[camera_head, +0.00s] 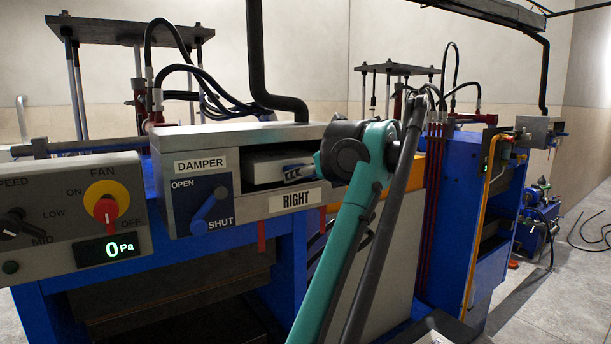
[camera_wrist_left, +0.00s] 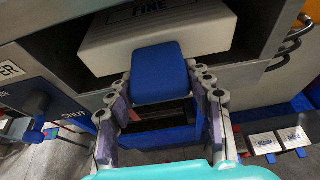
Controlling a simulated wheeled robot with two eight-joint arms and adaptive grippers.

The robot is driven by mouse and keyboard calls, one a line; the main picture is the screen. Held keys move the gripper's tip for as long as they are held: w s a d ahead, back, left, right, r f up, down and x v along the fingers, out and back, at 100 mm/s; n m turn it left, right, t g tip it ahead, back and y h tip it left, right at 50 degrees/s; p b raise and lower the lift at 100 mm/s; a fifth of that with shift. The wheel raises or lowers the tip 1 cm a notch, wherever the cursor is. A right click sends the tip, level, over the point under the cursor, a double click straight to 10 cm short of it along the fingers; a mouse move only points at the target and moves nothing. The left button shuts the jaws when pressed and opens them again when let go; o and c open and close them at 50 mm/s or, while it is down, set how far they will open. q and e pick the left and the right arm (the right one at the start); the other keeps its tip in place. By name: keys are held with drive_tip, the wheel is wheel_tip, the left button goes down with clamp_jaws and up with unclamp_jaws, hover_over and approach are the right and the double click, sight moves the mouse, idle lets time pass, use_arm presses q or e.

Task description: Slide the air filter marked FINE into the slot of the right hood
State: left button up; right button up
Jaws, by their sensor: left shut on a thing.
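The FINE filter (camera_wrist_left: 150,38) is a white block with a blue handle (camera_wrist_left: 158,72). It sits in the dark slot of the right hood (camera_head: 296,199), where its pale front (camera_head: 262,167) also shows in the head view. In the left wrist view its front face stands at the slot mouth; how deep it sits I cannot tell. My left gripper (camera_wrist_left: 160,88) is shut on the handle, one finger on each side of it. In the head view my teal arm hides the slot's right end. My right gripper is in neither view.
Left of the slot is a damper panel (camera_head: 203,204) with a blue lever; further left is a fan box (camera_head: 95,215) reading 0 Pa. Two white filters, MEDIUM (camera_wrist_left: 264,146) and a dark-lettered one (camera_wrist_left: 295,138), lie low at the right of the wrist view.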

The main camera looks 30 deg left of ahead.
use_arm(q)
drive_tip(key=shift+f+b, duration=0.55)
drive_tip(key=shift+f, duration=0.15)
idle(0.5)
drive_tip(key=o, duration=1.4)
drive_tip(key=shift+o, duration=0.2)
drive_tip(key=shift+d, duration=0.1)
drive_tip(key=v, duration=1.2)
drive_tip(key=shift+r, duration=0.1)
